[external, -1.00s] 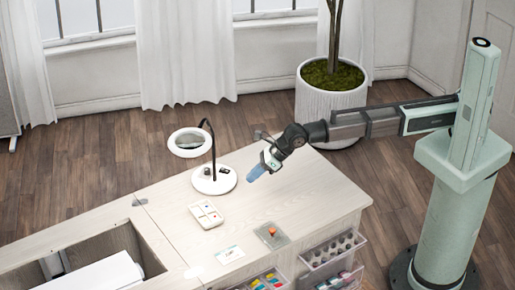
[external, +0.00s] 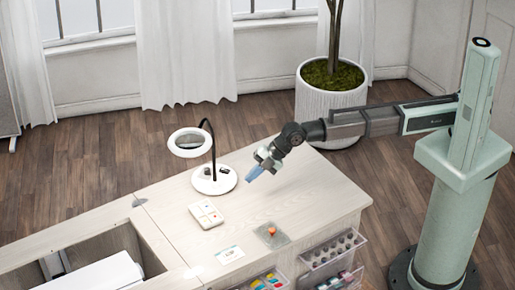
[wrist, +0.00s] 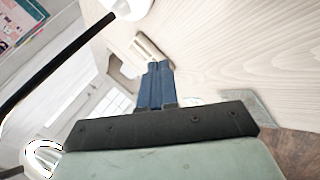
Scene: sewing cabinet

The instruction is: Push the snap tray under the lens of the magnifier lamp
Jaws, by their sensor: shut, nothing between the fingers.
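The magnifier lamp's white ring lens (external: 190,142) hangs at the left on a black curved arm (external: 211,135), raised above the table. The tray appears apart from the area beneath it. My gripper (external: 250,178) is shut and empty, its blue fingers pointing down-left, right of the lamp base and apart from the tray.
A grey pad with an orange piece (external: 272,235) and a white card (external: 229,254) lie nearer the front. Open drawers (external: 332,250) stick out at the front right. A recessed bay (external: 85,255) opens at left.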

